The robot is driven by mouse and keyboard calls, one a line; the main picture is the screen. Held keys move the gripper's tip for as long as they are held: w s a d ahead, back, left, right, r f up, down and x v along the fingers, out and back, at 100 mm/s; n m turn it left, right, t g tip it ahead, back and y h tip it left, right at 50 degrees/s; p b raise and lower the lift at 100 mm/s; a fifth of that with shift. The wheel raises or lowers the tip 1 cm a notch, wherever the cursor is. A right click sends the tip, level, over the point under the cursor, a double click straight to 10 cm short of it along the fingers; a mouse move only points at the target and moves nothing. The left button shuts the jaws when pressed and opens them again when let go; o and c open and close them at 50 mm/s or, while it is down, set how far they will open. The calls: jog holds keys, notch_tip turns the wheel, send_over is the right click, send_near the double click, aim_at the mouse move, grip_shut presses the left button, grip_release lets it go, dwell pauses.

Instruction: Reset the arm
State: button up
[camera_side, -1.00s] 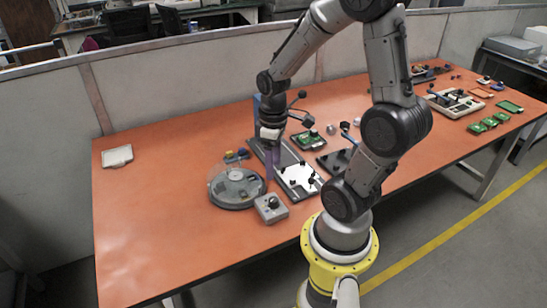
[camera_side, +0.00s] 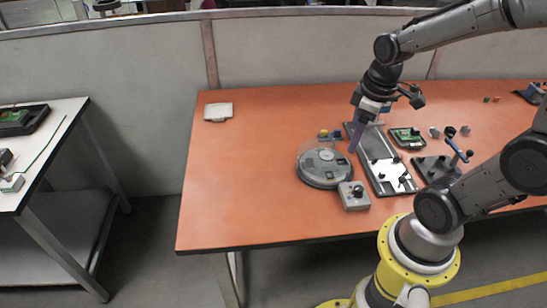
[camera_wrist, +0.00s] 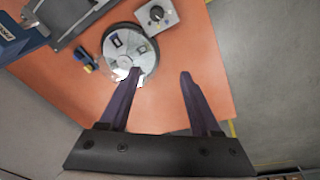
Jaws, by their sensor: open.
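My gripper (camera_side: 356,136) is above the orange table, by the right edge of a round grey disc device (camera_side: 325,168) with a clear cover. In the wrist view my gripper (camera_wrist: 161,76) has its two purple fingers apart with nothing held between them. The round device (camera_wrist: 130,50) shows beyond the left fingertip there. A grey box with a black knob (camera_side: 354,195) stands just in front of the round device, and it also shows in the wrist view (camera_wrist: 157,14). The height of the fingertips over the table is hard to tell.
A long grey fixture with a white plate (camera_side: 386,172) lies right of my gripper. A green circuit board (camera_side: 407,137) and a dark fixture with a blue lever (camera_side: 437,168) stand further right. A white tray (camera_side: 218,112) lies back left. The orange table (camera_side: 235,190) is clear at left.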

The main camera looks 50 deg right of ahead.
jog(key=s+a+r+m+t, duration=0.2)
jog(key=s+a+r+t, duration=0.1)
jog(key=s+a+r, duration=0.3)
jog(key=shift+a+r+t+y, duration=0.4)
jog(key=shift+a+r, duration=0.6)
jog(key=shift+a, duration=0.5)
